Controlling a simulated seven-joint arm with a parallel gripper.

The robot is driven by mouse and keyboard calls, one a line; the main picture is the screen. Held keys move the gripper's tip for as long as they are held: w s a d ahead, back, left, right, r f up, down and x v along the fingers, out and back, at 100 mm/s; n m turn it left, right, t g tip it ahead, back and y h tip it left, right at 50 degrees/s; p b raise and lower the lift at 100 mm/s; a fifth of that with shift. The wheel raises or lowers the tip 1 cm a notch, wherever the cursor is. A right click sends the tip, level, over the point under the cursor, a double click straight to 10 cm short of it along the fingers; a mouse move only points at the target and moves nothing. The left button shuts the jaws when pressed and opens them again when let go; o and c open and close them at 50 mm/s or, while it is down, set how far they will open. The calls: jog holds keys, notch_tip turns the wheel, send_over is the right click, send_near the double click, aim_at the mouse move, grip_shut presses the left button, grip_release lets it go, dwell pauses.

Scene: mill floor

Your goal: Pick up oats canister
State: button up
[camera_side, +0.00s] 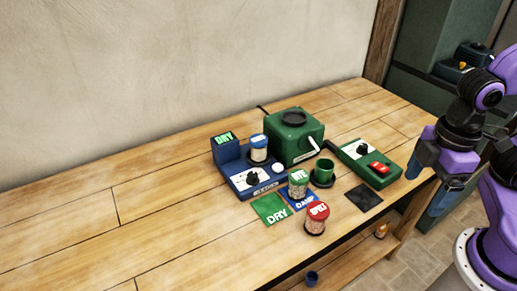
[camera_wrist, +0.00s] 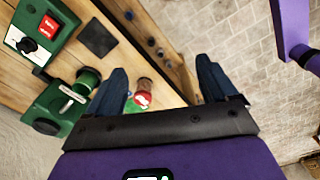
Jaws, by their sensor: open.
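No label that I can read says oats. A blue-lidded canister (camera_side: 259,149) with an unreadable label stands on the blue meter (camera_side: 236,183), whose display reads DRY. A green-topped canister (camera_side: 298,184), seemingly labelled RYE, stands on the blue DAMP card (camera_side: 303,200). A red-lidded canister (camera_side: 316,218), seemingly SPELT, stands in front of it on the bench; its red lid (camera_wrist: 141,100) also shows in the wrist view.
A green mill (camera_side: 293,139) with a crank stands behind a green cup (camera_side: 323,172). A green switch box (camera_side: 365,163) and a black pad (camera_side: 364,198) lie nearer my gripper. A green DRY card (camera_side: 270,209) lies left of the canisters. The bench's left side is clear.

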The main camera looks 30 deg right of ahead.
jog(key=w+a+r+n, duration=0.1)
jog(key=w+a+r, duration=0.2)
jog(key=w+a, duration=0.55)
jog(key=n, duration=0.5)
send_over(258, 138)
jog(key=shift+m, duration=0.3)
jog(key=f, duration=1.1)
jog(key=shift+s+f, duration=0.1)
jog(key=shift+s, duration=0.25)
jog(key=shift+w+f, duration=0.2)
jog(key=shift+f, duration=2.7)
jog(key=c, duration=1.4)
jog(key=shift+r, duration=0.2)
